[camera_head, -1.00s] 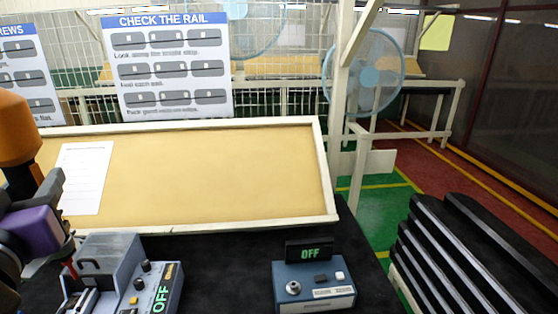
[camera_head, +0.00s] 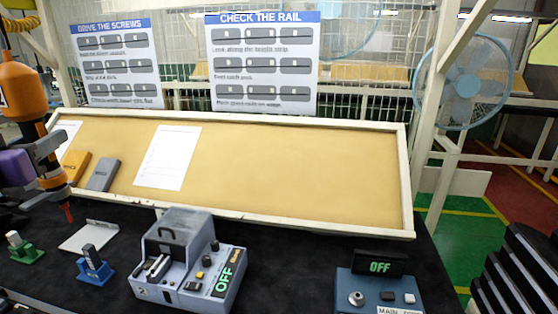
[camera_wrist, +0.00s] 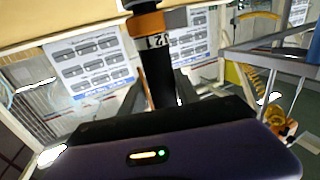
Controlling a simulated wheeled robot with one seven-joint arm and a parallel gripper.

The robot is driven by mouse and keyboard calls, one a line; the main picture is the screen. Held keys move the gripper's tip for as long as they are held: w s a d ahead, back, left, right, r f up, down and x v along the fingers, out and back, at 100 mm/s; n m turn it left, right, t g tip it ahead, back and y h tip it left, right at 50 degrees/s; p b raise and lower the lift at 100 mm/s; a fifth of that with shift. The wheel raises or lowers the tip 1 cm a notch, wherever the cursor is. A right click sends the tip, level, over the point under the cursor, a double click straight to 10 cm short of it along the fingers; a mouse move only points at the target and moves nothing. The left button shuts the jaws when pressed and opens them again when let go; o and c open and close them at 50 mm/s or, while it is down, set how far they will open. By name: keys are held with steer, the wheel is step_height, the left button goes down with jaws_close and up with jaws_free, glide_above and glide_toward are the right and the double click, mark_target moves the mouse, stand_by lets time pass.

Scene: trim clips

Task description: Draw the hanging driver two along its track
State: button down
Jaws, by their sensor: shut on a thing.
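The hanging driver (camera_head: 22,85) is at the left edge of the head view, with a thick orange body, a dark middle and a red tip (camera_head: 67,210) pointing down. The tip is above the dark bench. My gripper (camera_head: 46,148), with its purple housing at the left edge, is shut around the driver's dark middle. In the wrist view, my gripper (camera_wrist: 162,88) has its fingers on both sides of the black barrel (camera_wrist: 160,85). An orange band with a white label, seemingly marked 2, shows above. The overhead track is not clearly visible.
A blue fixture with a clear cover (camera_head: 180,235) and an OFF display stands on the bench. A second OFF box (camera_head: 378,285) is at right. Small green (camera_head: 25,248) and blue (camera_head: 93,267) stands are at left. Another orange tool (camera_wrist: 281,125) hangs by a yellow coil.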

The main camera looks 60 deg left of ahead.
steer(key=shift+s+a, duration=0.8)
steer(key=shift+s, duration=0.1)
steer(key=shift+s+a+f+b, duration=0.2)
steer(key=shift+f+b, duration=0.3)
steer(key=shift+b, duration=0.1)
steer(key=shift+s+a+f+b, duration=0.15)
steer(key=shift+s+f+b, duration=0.1)
steer(key=shift+f+b, duration=0.25)
steer(key=shift+s+a+f+b, duration=0.2)
steer(key=shift+f+b, duration=0.25)
steer(key=shift+b, duration=0.2)
steer(key=c, duration=0.8)
jaws_free()
steer(key=shift+b+v, duration=1.1)
steer(key=shift+v, duration=2.8)
